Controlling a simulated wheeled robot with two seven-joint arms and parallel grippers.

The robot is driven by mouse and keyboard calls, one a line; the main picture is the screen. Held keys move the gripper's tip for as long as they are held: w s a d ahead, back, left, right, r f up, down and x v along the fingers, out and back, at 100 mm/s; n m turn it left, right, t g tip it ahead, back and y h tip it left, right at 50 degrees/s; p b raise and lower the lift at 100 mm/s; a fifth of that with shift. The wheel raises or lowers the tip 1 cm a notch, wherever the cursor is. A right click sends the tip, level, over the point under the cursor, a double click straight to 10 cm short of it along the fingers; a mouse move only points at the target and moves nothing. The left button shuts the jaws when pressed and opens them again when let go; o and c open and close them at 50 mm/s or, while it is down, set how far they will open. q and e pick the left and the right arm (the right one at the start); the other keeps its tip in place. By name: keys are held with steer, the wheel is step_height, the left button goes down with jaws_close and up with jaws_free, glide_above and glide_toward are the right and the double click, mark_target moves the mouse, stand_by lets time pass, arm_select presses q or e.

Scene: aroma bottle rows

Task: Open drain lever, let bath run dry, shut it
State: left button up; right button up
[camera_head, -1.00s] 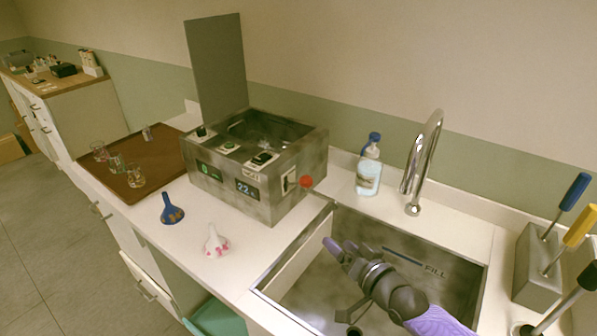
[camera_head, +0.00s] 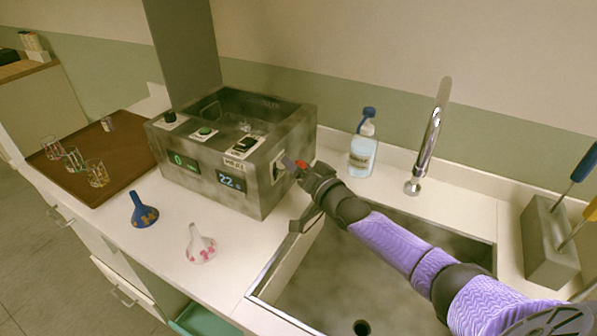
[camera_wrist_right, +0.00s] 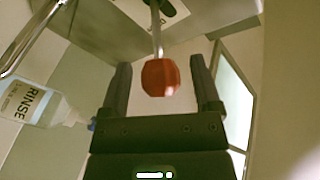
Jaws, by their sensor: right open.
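The bath (camera_head: 215,185) is a grey metal box with an open top, standing on the counter left of the sink. Its drain lever has a red knob (camera_head: 301,164) on the right side. In the right wrist view the red knob (camera_wrist_right: 161,78) sits on a thin metal rod, between the two dark fingers. My right gripper (camera_head: 297,166) is open around the knob, with a gap on each side in the wrist view (camera_wrist_right: 162,88). Water inside cannot be made out clearly. My left gripper is out of view.
The sink (camera_head: 290,262) lies below my right arm, with a chrome tap (camera_head: 432,140) behind it. A rinse bottle (camera_head: 362,150) stands near the knob. A tool block (camera_head: 548,240) stands at right.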

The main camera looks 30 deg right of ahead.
steer(key=shift+w, duration=0.2)
jaws_close()
stand_by(1.1)
